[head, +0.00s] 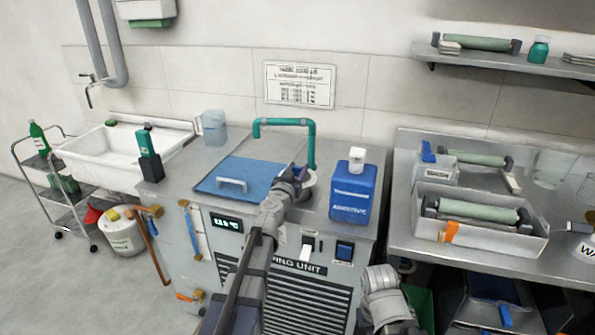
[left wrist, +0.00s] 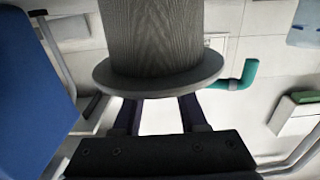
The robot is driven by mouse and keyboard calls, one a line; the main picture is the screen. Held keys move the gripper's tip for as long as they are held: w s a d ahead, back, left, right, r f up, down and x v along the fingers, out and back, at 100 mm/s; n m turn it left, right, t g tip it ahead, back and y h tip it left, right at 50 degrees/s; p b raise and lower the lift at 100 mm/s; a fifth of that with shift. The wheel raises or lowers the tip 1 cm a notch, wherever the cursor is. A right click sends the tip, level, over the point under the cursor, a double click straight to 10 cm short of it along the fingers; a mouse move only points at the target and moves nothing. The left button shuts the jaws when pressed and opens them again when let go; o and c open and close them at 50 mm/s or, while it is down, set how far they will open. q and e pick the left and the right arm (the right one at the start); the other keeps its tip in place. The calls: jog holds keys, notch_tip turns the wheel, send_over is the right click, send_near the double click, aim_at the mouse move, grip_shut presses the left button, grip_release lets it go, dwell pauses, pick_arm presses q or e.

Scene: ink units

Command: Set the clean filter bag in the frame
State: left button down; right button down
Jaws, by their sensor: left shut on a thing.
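My left gripper (head: 297,180) is over the metal top of the unit, below the teal pipe. It is shut on a grey, ribbed cylinder with a wide flange, which I take to be the filter bag (left wrist: 165,40); the fingers (left wrist: 160,112) meet it at the flange. In the head view my gripper largely hides the bag; a pale round rim (head: 310,179) shows beside the fingers, and I cannot tell whether it is the bag or the frame. The frame is not clearly visible. My right arm shows at the lower right, but its gripper does not.
A blue lid (head: 238,178) with a grey handle lies left of my gripper. A teal pipe (head: 311,148) stands close behind it. A blue jug (head: 353,190) with a white cap stands to the right. A clear beaker (head: 214,127) stands at the back left.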

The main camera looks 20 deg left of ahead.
pick_arm(q)
jog(key=shift+s+f+b, duration=0.2)
jog(key=shift+f+b, duration=0.1)
jog(key=shift+b, duration=0.05)
jog(key=shift+c, duration=2.2)
grip_release()
jog(key=shift+d, duration=0.1)
jog(key=shift+w+r+p, duration=0.25)
jog(key=shift+r+p, duration=0.35)
jog(key=shift+p, duration=0.2)
jog(key=s, duration=1.2)
jog(key=shift+a, duration=0.3)
jog(key=shift+s+f, duration=0.15)
jog(key=shift+f, duration=0.05)
